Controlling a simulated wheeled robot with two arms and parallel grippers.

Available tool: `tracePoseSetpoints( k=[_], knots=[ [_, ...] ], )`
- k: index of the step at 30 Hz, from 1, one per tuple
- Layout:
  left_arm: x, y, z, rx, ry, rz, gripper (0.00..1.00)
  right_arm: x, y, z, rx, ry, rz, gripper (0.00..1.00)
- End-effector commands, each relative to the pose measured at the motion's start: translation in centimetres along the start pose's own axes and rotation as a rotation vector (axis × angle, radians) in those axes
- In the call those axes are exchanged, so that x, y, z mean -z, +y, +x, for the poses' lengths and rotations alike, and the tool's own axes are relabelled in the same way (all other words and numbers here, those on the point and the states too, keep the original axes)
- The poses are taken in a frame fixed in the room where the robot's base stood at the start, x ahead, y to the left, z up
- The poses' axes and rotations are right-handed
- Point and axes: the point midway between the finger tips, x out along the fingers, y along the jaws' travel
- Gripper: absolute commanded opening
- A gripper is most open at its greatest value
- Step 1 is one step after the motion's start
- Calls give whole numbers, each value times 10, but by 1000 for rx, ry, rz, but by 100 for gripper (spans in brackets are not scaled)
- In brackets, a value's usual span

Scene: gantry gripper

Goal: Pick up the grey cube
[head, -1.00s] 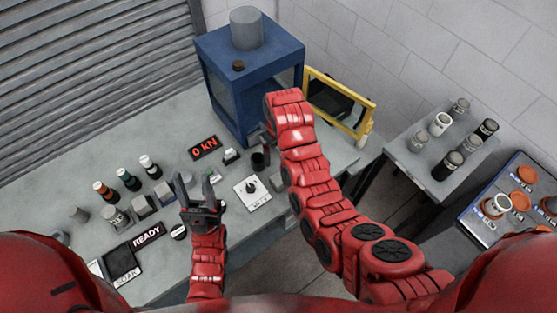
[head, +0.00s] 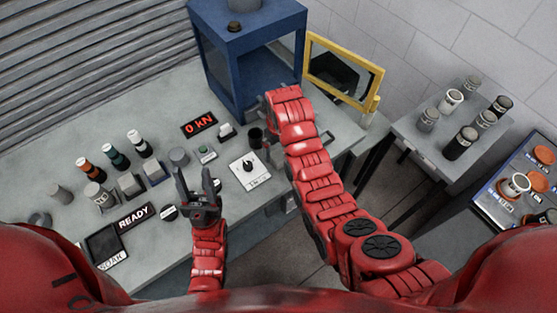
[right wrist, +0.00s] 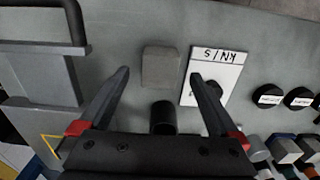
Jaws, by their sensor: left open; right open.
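In the right wrist view, a grey cube (right wrist: 160,66) rests on the grey bench between and slightly beyond my right gripper's (right wrist: 159,76) open fingers, touching neither. I cannot tell the height gap. In the head view my right arm hides this cube and most of the right gripper, near the blue machine. My left gripper (head: 195,173) is open and empty over the bench's front part. Two other grey blocks stand to its left, one (head: 130,185) beside the other (head: 155,172).
A black cup (right wrist: 163,118) and a white dial panel (right wrist: 212,76) sit close to the cube. The blue machine (head: 240,50) and yellow frame (head: 374,103) stand behind. Several bottles and a READY sign (head: 134,217) are at left. A side table (head: 430,165) holds several cylinders.

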Motion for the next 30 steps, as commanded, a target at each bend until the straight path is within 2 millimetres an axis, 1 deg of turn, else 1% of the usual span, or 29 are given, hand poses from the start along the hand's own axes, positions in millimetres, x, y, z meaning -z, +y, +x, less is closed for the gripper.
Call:
tracePoseSetpoints(
  k=[1, 5, 9, 12, 21, 26, 30],
  knots=[
    [1, 0, 8, 0, 0, 0, 50, -1, -1, 3, 3, -8, 0, 98],
    [4, -1, 20, 0, 0, 0, 50, 1, -1, 16, 2, -6, 0, 98],
    [4, -1, 25, 0, 0, 0, 50, 3, 0, 32, 1, -3, 0, 98],
    [4, -1, 26, 0, 0, 0, 50, 2, -1, 39, 2, -4, 0, 98],
    [4, -1, 26, 0, 0, 0, 50, 3, 0, 42, 0, 0, 0, 98],
    [4, -1, 26, 0, 0, 0, 50, 3, 0, 42, 0, 0, 0, 69],
    [4, -1, 26, 0, 0, 0, 50, 3, 0, 42, 1, -1, 0, 44]
  ],
)
